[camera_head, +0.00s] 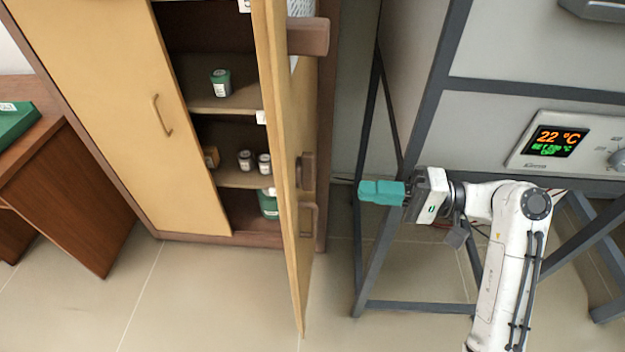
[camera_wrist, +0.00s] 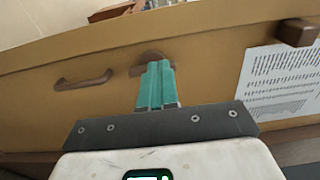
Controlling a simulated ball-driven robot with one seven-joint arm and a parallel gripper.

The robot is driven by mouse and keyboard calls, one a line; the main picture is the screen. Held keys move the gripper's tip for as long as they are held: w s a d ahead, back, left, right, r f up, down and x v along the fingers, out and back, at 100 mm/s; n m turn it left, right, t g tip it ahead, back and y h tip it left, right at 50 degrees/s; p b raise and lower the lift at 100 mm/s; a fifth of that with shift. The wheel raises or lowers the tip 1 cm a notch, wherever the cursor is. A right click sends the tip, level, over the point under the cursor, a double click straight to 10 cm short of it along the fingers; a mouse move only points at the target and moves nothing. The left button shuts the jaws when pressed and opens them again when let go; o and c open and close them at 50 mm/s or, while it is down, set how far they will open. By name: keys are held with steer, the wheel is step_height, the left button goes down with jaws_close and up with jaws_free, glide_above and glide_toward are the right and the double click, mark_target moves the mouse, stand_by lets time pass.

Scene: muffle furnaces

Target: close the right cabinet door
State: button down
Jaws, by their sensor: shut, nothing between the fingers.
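The right cabinet door (camera_head: 283,160) stands wide open, seen nearly edge-on in the head view. Its outer face (camera_wrist: 210,75) fills much of the wrist view. A brown handle (camera_head: 309,219) is low on that face; it also shows at the left of the wrist view (camera_wrist: 84,80). My gripper (camera_head: 362,191) has teal fingers, shut and empty, pointing left at the door's outer face. In the head view a gap shows between the fingertips and the door. In the wrist view the fingertips (camera_wrist: 153,66) overlap a rounded brown piece on the door (camera_wrist: 150,57).
The left cabinet door (camera_head: 130,110) is closed. Shelves (camera_head: 235,178) hold several small jars. A grey metal stand (camera_head: 440,90) bearing a furnace with a display (camera_head: 556,141) is at the right. A wooden desk (camera_head: 70,190) is at the left. Floor (camera_head: 215,290) in front of the cabinet is clear.

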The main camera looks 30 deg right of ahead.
steer(key=p, duration=0.1)
glide_above(313, 186)
steer(key=s+a, duration=0.2)
steer(key=s, duration=0.2)
steer(key=shift+a, duration=0.1)
steer(key=shift+w+a, duration=0.1)
